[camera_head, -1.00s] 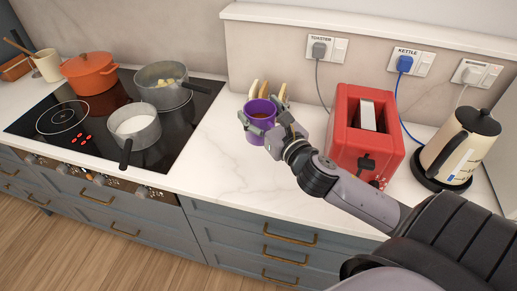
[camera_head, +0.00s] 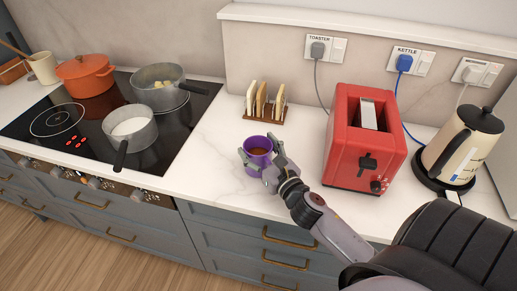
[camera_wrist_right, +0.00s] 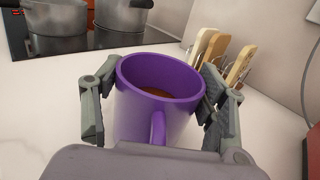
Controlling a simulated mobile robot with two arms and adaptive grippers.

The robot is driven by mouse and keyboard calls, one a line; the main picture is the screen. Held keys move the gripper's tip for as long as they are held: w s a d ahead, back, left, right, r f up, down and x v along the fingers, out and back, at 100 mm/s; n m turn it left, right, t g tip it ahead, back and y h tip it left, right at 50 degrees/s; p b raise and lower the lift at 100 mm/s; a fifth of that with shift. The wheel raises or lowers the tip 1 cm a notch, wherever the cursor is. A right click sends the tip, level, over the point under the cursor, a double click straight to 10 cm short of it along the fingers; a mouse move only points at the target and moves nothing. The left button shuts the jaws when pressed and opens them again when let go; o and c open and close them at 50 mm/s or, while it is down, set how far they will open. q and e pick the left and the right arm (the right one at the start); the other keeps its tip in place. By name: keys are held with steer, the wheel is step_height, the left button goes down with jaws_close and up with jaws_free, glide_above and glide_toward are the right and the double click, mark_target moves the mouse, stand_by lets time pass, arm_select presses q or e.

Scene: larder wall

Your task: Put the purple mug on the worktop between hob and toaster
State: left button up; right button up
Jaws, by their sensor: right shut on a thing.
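The purple mug (camera_head: 258,147) is upright with brown liquid inside, over the white worktop (camera_head: 222,140) between the hob (camera_head: 70,125) and the red toaster (camera_head: 350,150). My right gripper (camera_head: 262,163) is shut on the mug. In the right wrist view the mug (camera_wrist_right: 155,108) sits between the two fingers, its handle toward the palm. I cannot tell whether its base touches the worktop. My left gripper is not in view.
A cream kettle (camera_head: 462,145) is at the right. Two grey pans (camera_head: 130,130) and an orange pot (camera_head: 85,75) are on the hob. The worktop left of the mug is clear.

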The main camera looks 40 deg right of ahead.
steer(key=shift+r, duration=0.1)
steer(key=o, duration=1.6)
steer(key=shift+o, duration=0.2)
steer(key=shift+s, duration=0.3)
steer(key=s+b, duration=0.1)
steer(key=s, duration=0.2)
steer(key=s+b, duration=0.1)
steer(key=s, duration=0.3)
steer(key=s+a+b, duration=0.1)
steer(key=s, duration=0.2)
steer(key=shift+s+f, duration=0.2)
steer(key=shift+s, duration=0.05)
steer(key=shift+s+r, duration=0.2)
steer(key=shift+s, duration=0.3)
